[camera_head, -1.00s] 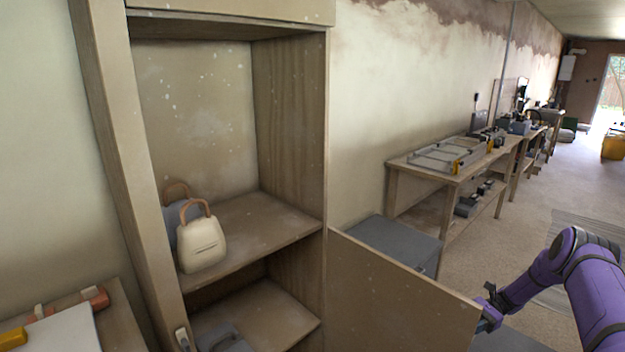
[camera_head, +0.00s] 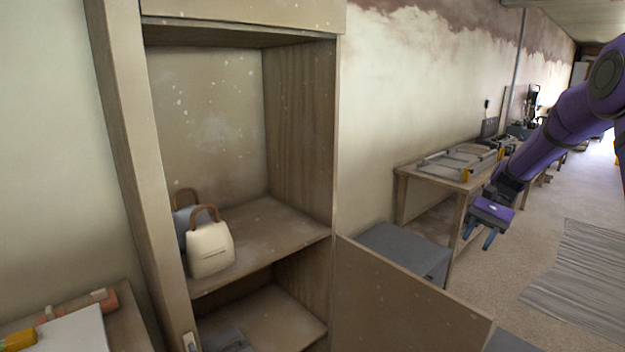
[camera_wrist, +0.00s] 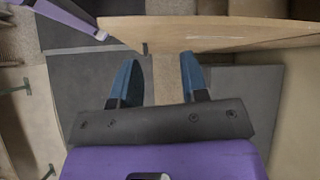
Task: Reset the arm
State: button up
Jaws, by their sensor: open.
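My purple arm comes in from the right in the head view. My gripper (camera_head: 479,238) hangs in front of the workbench, to the right of the open cabinet, with its blue fingers pointing down. In the wrist view my gripper (camera_wrist: 160,80) has its two blue fingers spread apart with nothing between them. The wooden cabinet door (camera_head: 405,300) stands open below and left of the gripper. Its top edge also crosses the upper part of the wrist view (camera_wrist: 220,35).
A cream bag (camera_head: 210,250) and a grey-blue bag (camera_head: 181,216) sit on the cabinet shelf (camera_head: 275,225). A grey box (camera_head: 400,248) stands beside the cabinet. A workbench (camera_head: 440,177) runs along the wall. A striped mat (camera_head: 585,275) lies on open floor at right.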

jog(key=s+a+r+n+t+h, duration=0.2)
jog(key=s+a+r, duration=0.2)
jog(key=s+r, duration=0.45)
jog(key=s+a+r+n+t+h, duration=0.2)
jog(key=s+a+r+h, duration=0.15)
jog(key=s+r, duration=0.45)
jog(key=s+a+r+n+t, duration=0.1)
jog(key=s+n+t, duration=0.1)
jog(key=s, duration=0.7)
jog(key=s+a+r+n+t+h, duration=0.1)
jog(key=s+t, duration=0.3)
jog(key=s, duration=0.5)
jog(key=shift+s+a+r+n, duration=0.15)
jog(key=shift+a+r+n, duration=0.25)
jog(key=shift+r, duration=0.15)
